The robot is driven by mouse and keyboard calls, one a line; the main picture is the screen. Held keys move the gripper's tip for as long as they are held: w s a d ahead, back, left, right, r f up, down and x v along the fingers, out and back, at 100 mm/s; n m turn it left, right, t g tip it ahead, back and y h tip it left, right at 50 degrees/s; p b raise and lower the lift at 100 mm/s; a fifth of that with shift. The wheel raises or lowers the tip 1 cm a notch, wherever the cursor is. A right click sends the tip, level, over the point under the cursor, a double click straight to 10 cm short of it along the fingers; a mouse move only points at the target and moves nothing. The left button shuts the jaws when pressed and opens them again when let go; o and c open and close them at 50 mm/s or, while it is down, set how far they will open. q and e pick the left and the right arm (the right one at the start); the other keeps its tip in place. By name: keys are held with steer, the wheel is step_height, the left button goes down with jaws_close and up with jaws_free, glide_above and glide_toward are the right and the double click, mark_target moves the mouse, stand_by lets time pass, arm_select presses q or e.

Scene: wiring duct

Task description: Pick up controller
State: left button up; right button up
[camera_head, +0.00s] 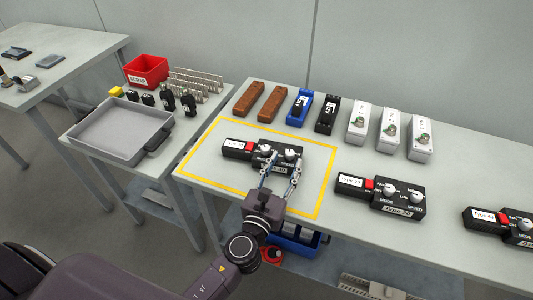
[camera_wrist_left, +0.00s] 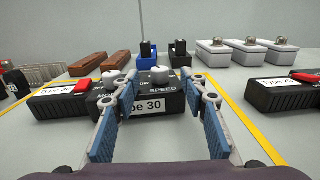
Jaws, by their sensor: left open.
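A black controller (camera_head: 263,153) with a red switch, white knobs and a "Type 30" label lies inside the yellow outline on the table. It also shows in the left wrist view (camera_wrist_left: 152,92), straight ahead between my fingers. My left gripper (camera_head: 280,170) is open at the near edge of this controller; its blue-padded fingers (camera_wrist_left: 160,105) partly cover the label and ends. I cannot tell whether they touch it. A second controller (camera_head: 380,193) lies right of the outline, and a third (camera_head: 503,226) is at the right edge. My right gripper is not in view.
Brown blocks (camera_head: 270,101), blue (camera_head: 301,107) and black (camera_head: 327,114) holders and white boxes (camera_head: 390,130) line the back of the table. A grey tray (camera_head: 121,133) and red scrap bin (camera_head: 147,71) stand on the left table. Clear tabletop lies around the controllers.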

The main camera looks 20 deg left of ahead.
mark_target(288, 157)
arm_select(q)
steer(key=w, duration=0.4)
steer(key=shift+d, duration=0.1)
steer(key=shift+w, duration=0.1)
steer(key=c, duration=0.9)
jaws_close()
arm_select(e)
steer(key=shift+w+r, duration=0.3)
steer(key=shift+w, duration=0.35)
